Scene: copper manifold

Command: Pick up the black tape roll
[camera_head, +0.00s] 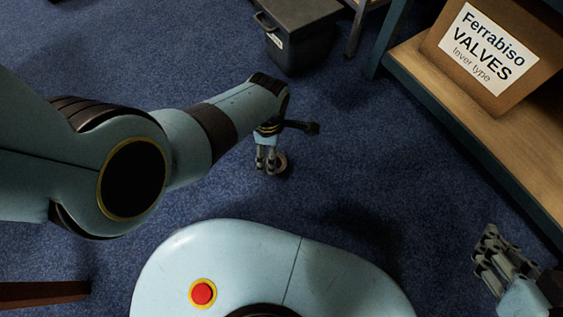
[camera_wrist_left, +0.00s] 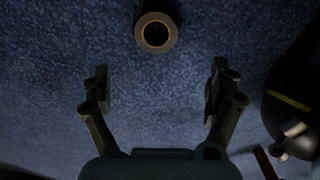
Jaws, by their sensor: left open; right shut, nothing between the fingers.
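A tape roll (camera_wrist_left: 156,33) lies flat on the blue carpet in the left wrist view, with a dark outer edge and a paler ring around its hole. My left gripper (camera_wrist_left: 157,88) is open, and the roll shows beyond its fingertips, between their lines and apart from them. In the head view my left gripper (camera_head: 266,165) points down at the floor, and the roll (camera_head: 281,163) shows partly behind its fingers. My right gripper (camera_head: 487,262) is at the lower right of the head view, shut and empty, far from the roll.
A dark lidded bin (camera_head: 300,40) stands on the carpet at the top. A wooden shelf (camera_head: 490,120) with a blue frame runs along the right, with a cardboard box (camera_head: 440,45) labelled Ferrabiso Valves on it. Open carpet (camera_head: 350,150) surrounds the roll.

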